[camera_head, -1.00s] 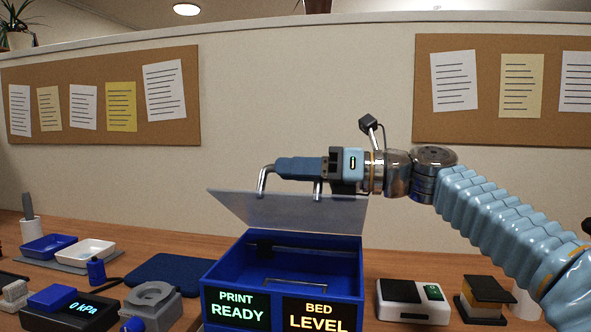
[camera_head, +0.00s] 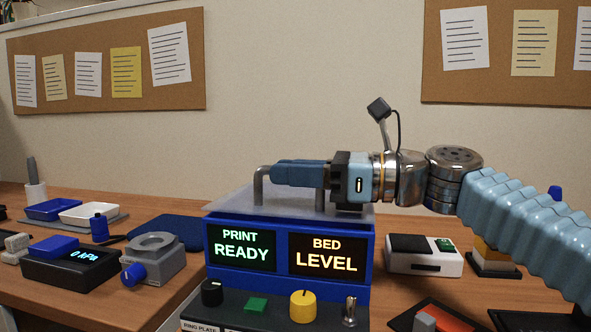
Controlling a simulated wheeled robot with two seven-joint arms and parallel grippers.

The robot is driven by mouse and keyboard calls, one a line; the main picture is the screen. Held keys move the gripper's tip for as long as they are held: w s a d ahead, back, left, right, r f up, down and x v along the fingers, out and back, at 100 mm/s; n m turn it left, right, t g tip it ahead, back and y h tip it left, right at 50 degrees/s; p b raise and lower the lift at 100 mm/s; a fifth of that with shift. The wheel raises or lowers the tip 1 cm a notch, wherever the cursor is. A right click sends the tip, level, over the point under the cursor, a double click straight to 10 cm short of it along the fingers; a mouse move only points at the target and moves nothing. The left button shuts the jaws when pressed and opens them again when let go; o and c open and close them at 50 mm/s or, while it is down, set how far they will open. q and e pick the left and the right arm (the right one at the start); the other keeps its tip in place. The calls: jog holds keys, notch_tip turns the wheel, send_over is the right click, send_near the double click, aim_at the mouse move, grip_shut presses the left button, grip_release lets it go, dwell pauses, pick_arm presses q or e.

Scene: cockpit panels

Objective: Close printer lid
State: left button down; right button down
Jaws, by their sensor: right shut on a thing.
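The blue printer box (camera_head: 283,283) stands on the table at the centre, its front screens reading PRINT READY and BED LEVEL. Its translucent grey lid (camera_head: 236,205) lies nearly flat over the top and hides the inside. I cannot tell whether a small gap is left under it. A U-shaped metal handle (camera_head: 259,187) stands up from the lid. My right gripper (camera_head: 285,174) comes in from the right and is shut on the handle bar, its blue fingers hiding most of it. My left gripper is not in view.
A control panel (camera_head: 270,312) with knobs and a switch is in front of the printer. A white device (camera_head: 425,262) is at right. Cork boards hang behind.

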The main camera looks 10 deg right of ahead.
jog(key=shift+f+n, duration=0.3)
jog(key=shift+f, duration=0.2)
jog(key=shift+r, duration=0.15)
jog(key=c, duration=1.1)
grip_release()
jog(key=v, duration=1.4)
jog(key=shift+a, duration=0.1)
